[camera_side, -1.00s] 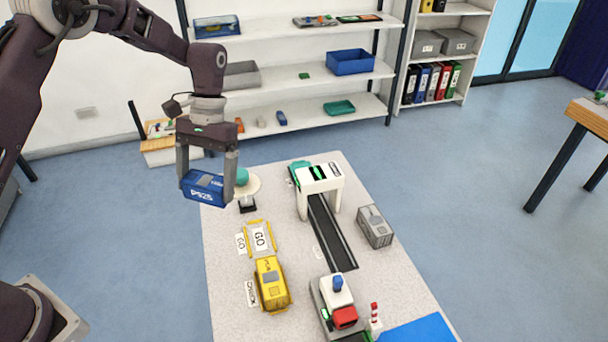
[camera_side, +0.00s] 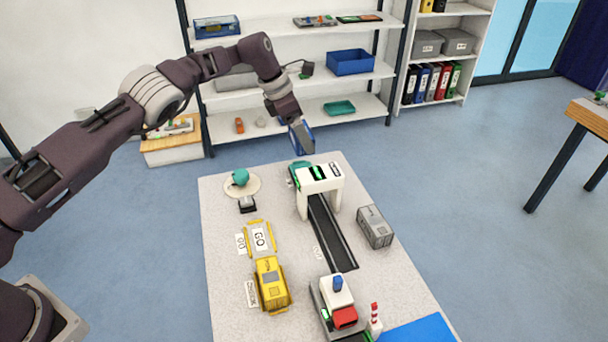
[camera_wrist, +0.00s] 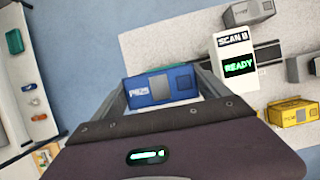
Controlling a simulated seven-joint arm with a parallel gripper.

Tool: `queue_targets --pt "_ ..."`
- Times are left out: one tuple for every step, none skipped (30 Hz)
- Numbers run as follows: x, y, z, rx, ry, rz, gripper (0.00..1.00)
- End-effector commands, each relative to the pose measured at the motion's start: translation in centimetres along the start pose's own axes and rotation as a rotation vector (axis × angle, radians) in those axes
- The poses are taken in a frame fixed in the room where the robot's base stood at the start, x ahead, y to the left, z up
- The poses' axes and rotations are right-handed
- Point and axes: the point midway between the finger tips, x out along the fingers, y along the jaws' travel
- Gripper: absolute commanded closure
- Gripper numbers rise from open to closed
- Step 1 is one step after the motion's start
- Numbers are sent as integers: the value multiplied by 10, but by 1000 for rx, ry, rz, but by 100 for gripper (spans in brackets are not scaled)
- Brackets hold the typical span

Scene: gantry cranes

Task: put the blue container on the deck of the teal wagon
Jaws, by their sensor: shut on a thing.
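My gripper (camera_side: 301,138) is shut on the blue container (camera_wrist: 160,87), which sits between the two fingers in the wrist view. In the side view my gripper holds it in the air near the far edge of the table, behind the white gantry (camera_side: 320,175); a finger covers much of it. A teal thing (camera_side: 296,171), likely the teal wagon, stands at the far end of the dark track, partly hidden by the gantry. Its deck cannot be made out.
A yellow container (camera_side: 271,284), a grey container (camera_side: 375,227) and a white-and-red vehicle (camera_side: 338,302) stand on the table. A teal ball (camera_side: 240,177) rests on a round white stand at the back left. Shelves (camera_side: 280,125) stand behind the table.

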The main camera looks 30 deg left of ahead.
Motion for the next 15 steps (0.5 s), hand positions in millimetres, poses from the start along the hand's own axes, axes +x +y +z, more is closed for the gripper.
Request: queue_targets --pt "3 -2 3 -14 2 8 65" --pt "6 -3 3 -24 2 9 65" --pt "14 -4 2 -33 2 9 65" --pt "20 -4 -1 -37 3 10 65" --pt "27 -4 -4 -38 5 10 65" --pt "37 -4 -8 -39 4 10 65" --pt "43 -4 -11 -37 3 10 65" --pt "48 -4 -13 -37 3 11 65" --pt "54 -4 -16 -36 4 11 65" --pt "58 -4 -17 -35 3 11 65" --pt "60 -3 -18 -35 2 12 65" --pt "65 -3 -20 -35 2 12 65" --pt "69 -4 -22 -35 3 11 65" --pt "74 -4 -24 -35 4 11 65" --pt "80 -3 -27 -35 3 11 65"
